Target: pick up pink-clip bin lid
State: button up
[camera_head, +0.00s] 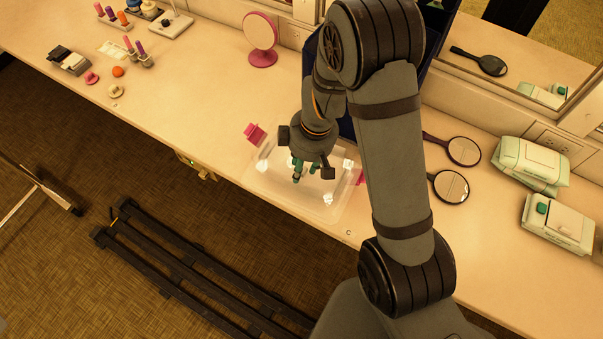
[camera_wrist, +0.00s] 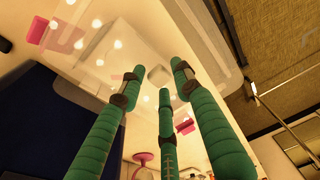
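The pink-clip bin lid (camera_head: 262,181) is a clear, see-through panel near the counter's front edge, with a pink clip (camera_head: 255,132) at its left end and another (camera_head: 360,178) at its right. In the wrist view the lid (camera_wrist: 110,42) fills the upper left, with a pink clip (camera_wrist: 38,30) showing. My gripper (camera_head: 303,172) is over the lid's middle. In the wrist view its green fingers (camera_wrist: 158,88) are spread apart around a small pale raised square (camera_wrist: 158,74) on the lid. I cannot tell whether the fingertips touch it. Nothing is visibly held.
A dark blue bin (camera_head: 347,124) stands behind, partly hidden by my arm. Hand mirrors (camera_head: 463,151) and wipes packs (camera_head: 533,160) lie to the right. A pink round mirror (camera_head: 261,32) stands at the back. The counter left of the lid (camera_head: 190,95) is largely clear.

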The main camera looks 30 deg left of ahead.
grip_shut()
dwell(0.8)
